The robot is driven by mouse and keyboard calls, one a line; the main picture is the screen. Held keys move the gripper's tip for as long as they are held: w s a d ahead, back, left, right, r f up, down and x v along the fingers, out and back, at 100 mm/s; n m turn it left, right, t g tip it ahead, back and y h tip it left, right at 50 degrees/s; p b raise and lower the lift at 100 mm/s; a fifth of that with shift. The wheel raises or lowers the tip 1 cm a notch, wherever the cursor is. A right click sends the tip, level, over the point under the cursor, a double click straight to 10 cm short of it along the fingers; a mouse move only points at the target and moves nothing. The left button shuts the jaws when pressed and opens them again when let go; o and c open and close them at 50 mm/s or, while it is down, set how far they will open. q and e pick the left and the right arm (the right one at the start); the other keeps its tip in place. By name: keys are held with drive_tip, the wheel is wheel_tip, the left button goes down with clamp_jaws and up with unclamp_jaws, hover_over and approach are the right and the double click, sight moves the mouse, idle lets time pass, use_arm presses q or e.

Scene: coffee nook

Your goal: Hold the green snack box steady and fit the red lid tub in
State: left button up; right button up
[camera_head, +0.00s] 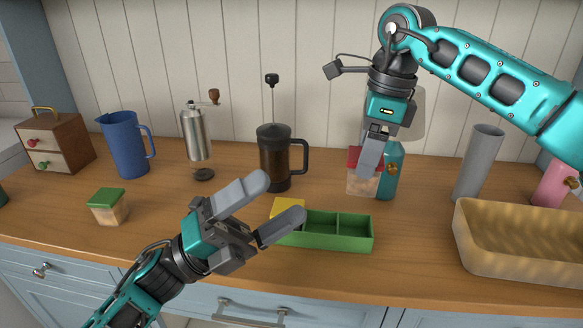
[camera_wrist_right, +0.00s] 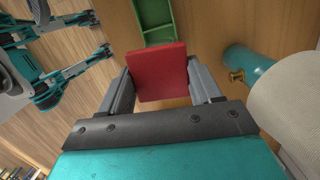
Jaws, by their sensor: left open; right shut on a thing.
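The green snack box (camera_head: 338,244) lies on the counter near its front edge, with a divider across it. A yellow-lidded tub (camera_head: 289,208) sits at its left end, partly hidden by my left gripper. My left gripper (camera_head: 286,198) is open at the box's left end; whether it touches the box I cannot tell. The red lid tub (camera_head: 360,181), clear below its lid, is behind the box's right end. My right gripper (camera_head: 371,158) is shut on it from above. In the right wrist view the red lid (camera_wrist_right: 161,72) lies between the fingers, with the green box (camera_wrist_right: 155,22) beyond.
A french press (camera_head: 275,160) is behind the box. A green-lidded tub (camera_head: 108,206) stands at left and a tan basket (camera_head: 515,268) at right. Counter between box and basket is clear.

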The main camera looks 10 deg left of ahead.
use_arm(q)
drive_tip(key=w+d+f+m+g+y, duration=0.1)
drive_tip(key=d+f+m+g+y, duration=0.15)
drive_tip(key=d+m+g, duration=0.75)
drive_tip(key=m+t+y, duration=0.1)
drive_tip(key=m+y, duration=0.8)
drive_tip(key=y, duration=1.1)
approach(320, 229)
drive_tip(key=a+r, duration=0.1)
drive_tip(key=s+a+r, duration=0.1)
drive_tip(key=a+r, duration=0.1)
drive_tip(key=s+a+r, duration=0.1)
drive_tip(key=a+r, duration=0.1)
drive_tip(key=shift+a+r, duration=0.15)
drive_tip(key=shift+a, duration=0.1)
wheel_tip(320, 229, down, 12)
drive_tip(key=shift+r, duration=0.1)
use_arm(e)
drive_tip(key=shift+a+r, duration=0.1)
drive_tip(key=shift+c, duration=1)
